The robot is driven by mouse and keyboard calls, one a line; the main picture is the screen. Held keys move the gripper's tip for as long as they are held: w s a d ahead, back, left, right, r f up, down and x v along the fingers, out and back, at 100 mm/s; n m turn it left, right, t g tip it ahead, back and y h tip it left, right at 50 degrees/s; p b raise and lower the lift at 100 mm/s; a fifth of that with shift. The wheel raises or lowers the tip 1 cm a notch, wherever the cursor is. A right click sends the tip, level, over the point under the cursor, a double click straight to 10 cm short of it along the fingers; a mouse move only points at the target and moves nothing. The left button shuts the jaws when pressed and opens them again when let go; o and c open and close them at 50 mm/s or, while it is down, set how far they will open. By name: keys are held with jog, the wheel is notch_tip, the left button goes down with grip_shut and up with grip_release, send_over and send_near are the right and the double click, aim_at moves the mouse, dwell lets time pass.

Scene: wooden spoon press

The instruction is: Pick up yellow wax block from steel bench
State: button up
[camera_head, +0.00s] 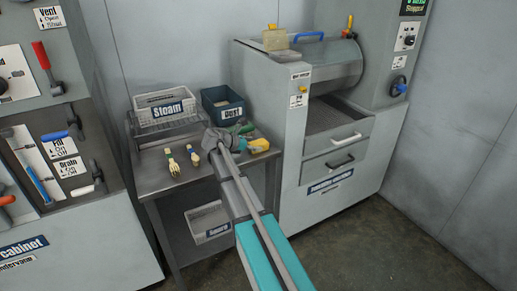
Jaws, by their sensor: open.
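A yellow block (259,145), which looks like the wax block, lies on the right part of the steel bench (160,185). My gripper (245,138) is over the bench, at the block's left side. It is open. It is small in the picture, and its wrist and the arm hide part of the bench around it. I cannot tell whether the fingers touch the block or stand around it.
A white "Steam" basket (163,105) and a dark bin (223,105) stand at the bench's back. Two small pale pieces (173,166) lie at the front left. A grey machine (290,150) closely bounds the right, a cabinet (60,130) the left.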

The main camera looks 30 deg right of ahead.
dwell(0.5)
jog(key=c, duration=1.1)
jog(key=shift+c, duration=0.2)
jog(key=shift+r+p, duration=0.25)
jog(key=shift+p, duration=0.05)
jog(key=shift+r+p, duration=0.7)
jog(key=shift+r, duration=0.05)
jog(key=s+d+r+p, duration=0.2)
jog(key=s+r+p, duration=0.3)
jog(key=s, duration=0.1)
jog(key=s+d+r+p, duration=0.2)
jog(key=s+r+p, duration=0.4)
jog(key=s, duration=0.1)
jog(key=shift+s+d, duration=0.15)
jog(key=shift+d, duration=0.1)
